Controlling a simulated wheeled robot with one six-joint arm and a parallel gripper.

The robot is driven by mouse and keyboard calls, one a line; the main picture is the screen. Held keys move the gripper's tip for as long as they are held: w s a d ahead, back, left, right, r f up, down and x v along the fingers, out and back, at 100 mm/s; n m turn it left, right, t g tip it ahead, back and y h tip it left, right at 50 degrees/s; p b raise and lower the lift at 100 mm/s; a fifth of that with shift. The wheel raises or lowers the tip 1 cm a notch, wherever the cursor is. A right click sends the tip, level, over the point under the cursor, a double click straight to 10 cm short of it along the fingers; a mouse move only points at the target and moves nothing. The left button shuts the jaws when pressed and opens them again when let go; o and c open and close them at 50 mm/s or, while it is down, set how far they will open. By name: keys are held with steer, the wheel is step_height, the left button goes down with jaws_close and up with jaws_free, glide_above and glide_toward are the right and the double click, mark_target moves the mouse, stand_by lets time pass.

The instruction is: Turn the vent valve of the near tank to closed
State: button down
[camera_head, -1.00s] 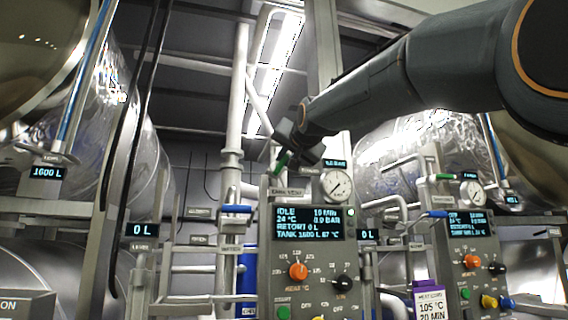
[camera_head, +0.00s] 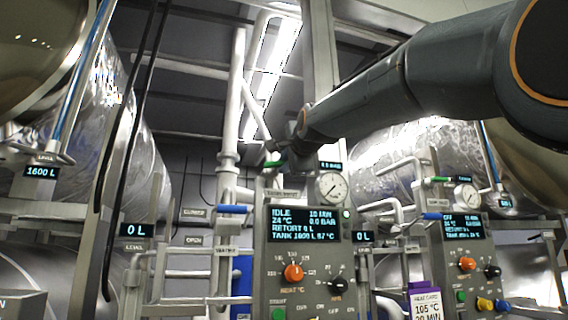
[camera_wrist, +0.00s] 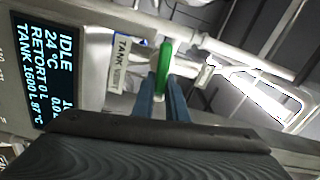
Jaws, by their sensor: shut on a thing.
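The near tank's vent valve has a green handle (camera_head: 274,163) above the near control panel. In the wrist view the green handle (camera_wrist: 163,68) stands beside a label reading TANK VENT (camera_wrist: 121,62). My gripper (camera_wrist: 162,84) is shut on the green handle, with a bluish finger on either side of its lower part. In the head view my gripper (camera_head: 298,160) is dark and small at the end of my arm, and its fingers are hard to make out. The handle now looks close to level there, partly hidden by my gripper.
The near panel's screen (camera_head: 304,224) reads IDLE, 0.0 bar and tank 1600 L. A pressure gauge (camera_head: 332,187) stands close right of my gripper. A blue handle (camera_head: 234,209) is to the left. A second panel (camera_head: 464,227) with its own green handle (camera_head: 438,180) stands at right.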

steer(key=shift+f+m, duration=0.15)
steer(key=shift+m, duration=0.65)
steer(key=c, duration=1.8)
jaws_free()
steer(key=shift+o, duration=0.2)
steer(key=shift+s, duration=0.1)
steer(key=b+v, duration=0.2)
steer(key=v, duration=0.5)
steer(key=shift+s+b, duration=0.35)
steer(key=shift+b, duration=0.05)
steer(key=shift+d, duration=0.2)
